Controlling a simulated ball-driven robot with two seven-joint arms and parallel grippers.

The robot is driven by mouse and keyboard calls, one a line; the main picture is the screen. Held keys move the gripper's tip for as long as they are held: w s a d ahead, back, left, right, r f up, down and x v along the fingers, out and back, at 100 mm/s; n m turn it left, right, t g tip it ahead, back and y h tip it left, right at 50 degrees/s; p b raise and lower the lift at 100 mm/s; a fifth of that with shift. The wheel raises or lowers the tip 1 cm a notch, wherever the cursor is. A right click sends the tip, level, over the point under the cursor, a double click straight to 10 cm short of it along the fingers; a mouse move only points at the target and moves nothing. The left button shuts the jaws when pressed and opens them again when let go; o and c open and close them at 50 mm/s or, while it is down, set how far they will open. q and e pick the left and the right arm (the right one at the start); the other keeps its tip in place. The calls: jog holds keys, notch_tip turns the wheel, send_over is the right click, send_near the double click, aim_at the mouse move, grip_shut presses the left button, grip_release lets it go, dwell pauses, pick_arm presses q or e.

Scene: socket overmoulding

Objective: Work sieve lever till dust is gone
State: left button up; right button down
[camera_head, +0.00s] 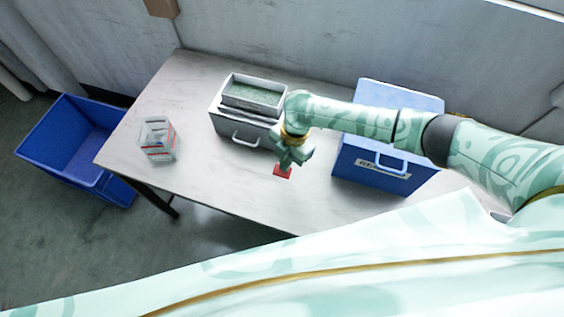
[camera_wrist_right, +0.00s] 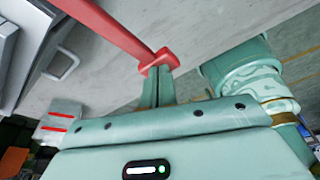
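The sieve is a grey-white box (camera_head: 238,128) with a handle on its front and a green-grey sieve tray (camera_head: 253,95) on top, at the back middle of the table. A red lever (camera_wrist_right: 112,27) runs from the upper left to the fingertips in the right wrist view; its red end (camera_head: 282,171) shows below my right gripper in the head view. My right gripper (camera_wrist_right: 159,70) has its fingers close together on the lever's red end, in front and right of the sieve. The lever's root is hidden in the head view. My left gripper is not in view.
A clear container with red stripes (camera_head: 158,139) stands left on the table (camera_head: 205,180). A blue case (camera_head: 370,168) with a handle stands right, partly behind my right arm. A blue bin (camera_head: 60,150) is on the floor at left. The front middle of the table is clear.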

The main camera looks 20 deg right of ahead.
jog(key=d, duration=0.1)
jog(key=w, duration=0.1)
jog(key=d+r, duration=0.1)
jog(key=shift+w+d+p, duration=0.25)
jog(key=shift+d+p, duration=0.1)
jog(key=p+v, duration=0.4)
jog(key=v, duration=1.2)
dwell(0.5)
